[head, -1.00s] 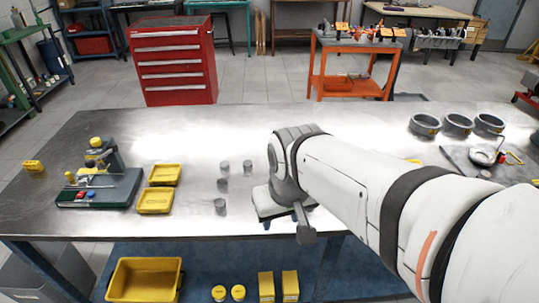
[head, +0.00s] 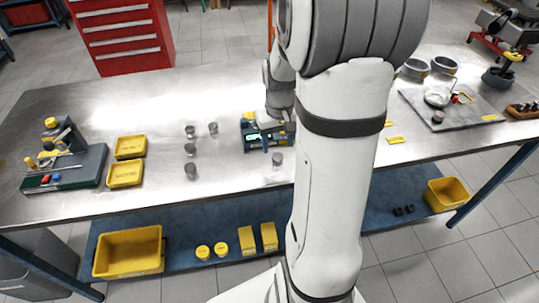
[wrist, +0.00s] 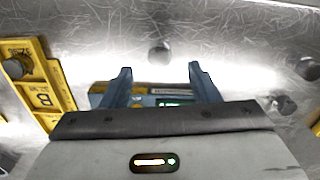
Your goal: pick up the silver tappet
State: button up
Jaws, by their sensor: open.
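Several small silver-grey tappets stand on the metal bench. One tappet (head: 277,160) stands alone near the front edge, just in front of my gripper (head: 276,140); the others form a group to its left, including a tappet (head: 191,171) at its front. I cannot tell which one is meant. In the wrist view, the lone tappet (wrist: 158,54) lies beyond and between the two blue fingertips of my gripper (wrist: 160,70), apart from both. The fingers are spread and nothing is between them. More tappets (wrist: 308,68) show at the right.
A blue device with a green display (head: 251,136) sits at my gripper, partly hidden; it also shows below the fingers (wrist: 160,91). A yellow marked holder (wrist: 45,92) lies at the wrist view's left. Yellow trays (head: 126,173) stand left of the group. My arm hides the bench's middle right.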

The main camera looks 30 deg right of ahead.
aim_at(277, 156)
jog(key=f, duration=0.5)
jog(key=shift+w+f+p, duration=0.2)
jog(key=shift+p, duration=0.15)
jog(key=c, duration=1)
